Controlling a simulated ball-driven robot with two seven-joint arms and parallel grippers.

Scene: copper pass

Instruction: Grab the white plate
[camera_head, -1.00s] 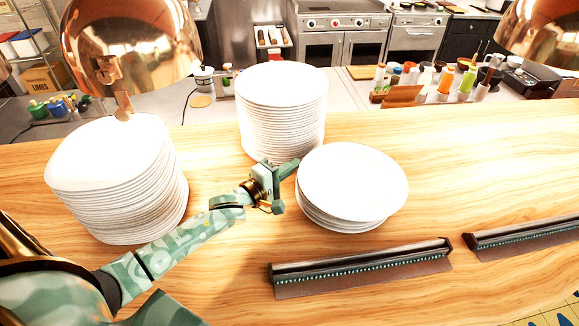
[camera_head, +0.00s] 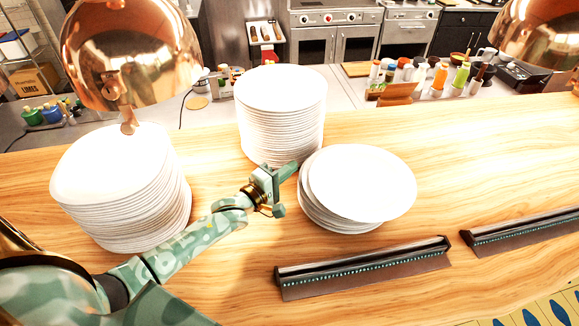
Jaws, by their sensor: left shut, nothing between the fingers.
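A short stack of white plates (camera_head: 322,218) sits on the wooden counter right of centre. Its top white plate (camera_head: 362,182) lies off-centre, shifted to the right, so the rim of the plate below shows at the left. My left gripper (camera_head: 286,172) is at the left edge of this short stack, shut and empty, with its tip close to the plate rims. I cannot tell whether it touches them. A tall stack of white plates (camera_head: 281,120) stands just behind the gripper. Another tall stack (camera_head: 122,190) stands at the left, behind my left arm. My right gripper is out of view.
Two dark ticket rails (camera_head: 362,268) (camera_head: 525,233) lie along the front of the counter (camera_head: 480,170). A copper lamp (camera_head: 131,50) hangs above the left stack, another (camera_head: 543,32) at upper right. Bottles (camera_head: 439,78) stand beyond the counter. The counter right of the short stack is clear.

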